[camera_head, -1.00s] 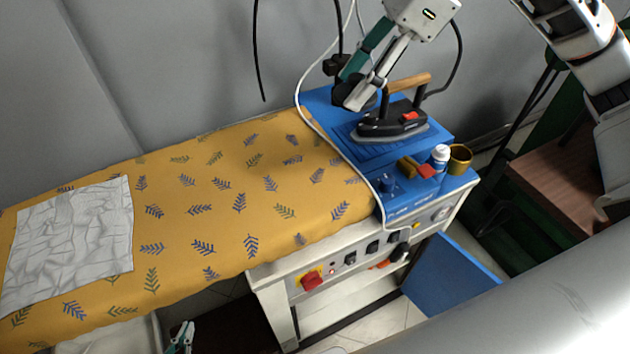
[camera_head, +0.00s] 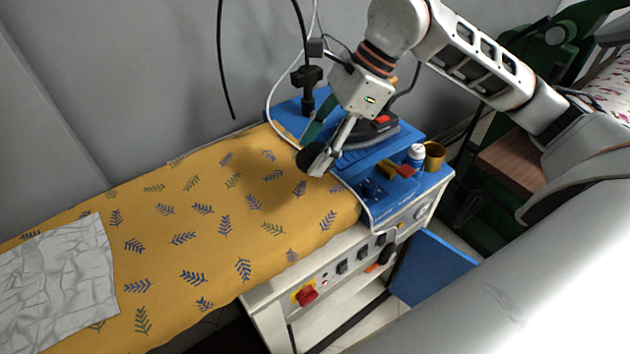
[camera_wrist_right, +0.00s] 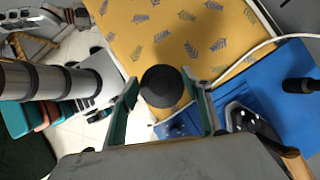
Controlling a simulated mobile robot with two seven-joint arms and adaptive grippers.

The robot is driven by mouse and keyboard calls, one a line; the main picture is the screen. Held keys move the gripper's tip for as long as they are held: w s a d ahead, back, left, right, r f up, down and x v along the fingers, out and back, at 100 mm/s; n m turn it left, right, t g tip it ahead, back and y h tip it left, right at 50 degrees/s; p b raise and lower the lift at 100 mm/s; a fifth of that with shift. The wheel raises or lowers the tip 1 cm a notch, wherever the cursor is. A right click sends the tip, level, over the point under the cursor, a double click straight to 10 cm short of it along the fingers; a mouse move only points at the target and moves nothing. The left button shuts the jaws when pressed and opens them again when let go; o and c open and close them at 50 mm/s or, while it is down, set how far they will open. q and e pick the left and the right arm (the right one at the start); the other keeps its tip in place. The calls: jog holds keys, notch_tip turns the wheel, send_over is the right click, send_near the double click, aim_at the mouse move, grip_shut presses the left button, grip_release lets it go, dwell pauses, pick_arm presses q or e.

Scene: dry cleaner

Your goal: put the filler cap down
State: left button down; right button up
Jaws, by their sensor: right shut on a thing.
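The filler cap (camera_head: 307,159) is a dark round piece held at the tips of my right gripper (camera_head: 318,163). In the right wrist view the cap (camera_wrist_right: 162,86) shows as a black disc between the two teal fingers of the right gripper (camera_wrist_right: 163,98). The gripper is shut on it. Both appear over the right end of the yellow leaf-patterned ironing board (camera_head: 185,225), beside the blue top. A dark shadow lies on the cloth below; the height above it is hard to judge. My left gripper does not show in the head view.
The iron (camera_head: 375,131) stands on the blue top (camera_head: 433,178), right of the gripper, with a white bottle (camera_head: 416,154) and brass cup (camera_head: 434,157) nearby. A white cable (camera_head: 269,100) loops behind. A wrinkled white cloth (camera_head: 60,275) lies at left. The board's middle is free.

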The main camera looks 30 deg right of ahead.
notch_tip(320, 180, down, 9)
jog(key=shift+r, duration=0.1)
dwell(0.3)
jog(key=o, duration=1.1)
jog(key=shift+f, duration=0.2)
jog(key=shift+r, duration=0.1)
jog(key=shift+r, duration=0.2)
jog(key=v, duration=1.1)
jog(key=shift+s+d+r, duration=0.1)
jog(key=shift+d+r, duration=0.15)
jog(key=shift+r, duration=0.1)
